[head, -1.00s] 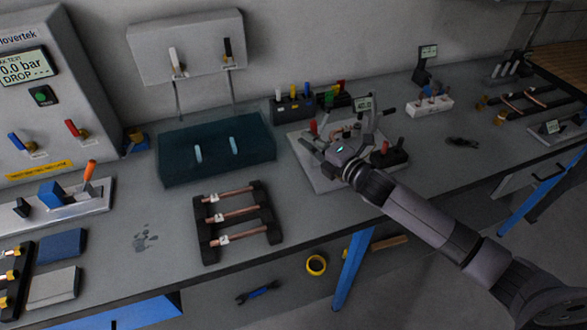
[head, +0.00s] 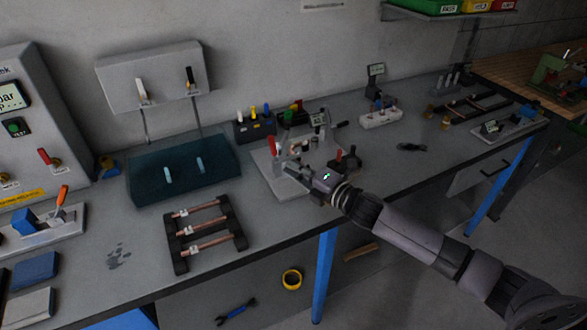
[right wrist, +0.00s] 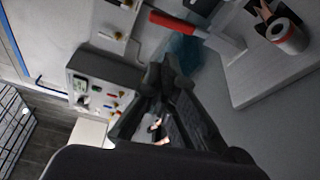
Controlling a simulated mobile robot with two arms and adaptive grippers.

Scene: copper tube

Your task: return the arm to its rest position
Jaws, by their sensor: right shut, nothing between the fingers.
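My right arm reaches in from the lower right in the head view. Its gripper (head: 292,172) is over the front part of a light base plate (head: 277,186) that carries a fixture with a red handle (head: 272,146). In the right wrist view the gripper (right wrist: 160,75) shows its dark fingers close together with nothing held. The red handle (right wrist: 180,24) lies beyond the fingertips there. I cannot tell how far the fingers are from the fixture. My left gripper is not in view.
A black rack (head: 180,262) with copper tubes lies on the bench at front left. A dark teal tank (head: 150,190) stands behind it. A test cabinet (head: 28,125) is at far left. A white block (head: 380,120) and a black tool (head: 411,147) lie to the right.

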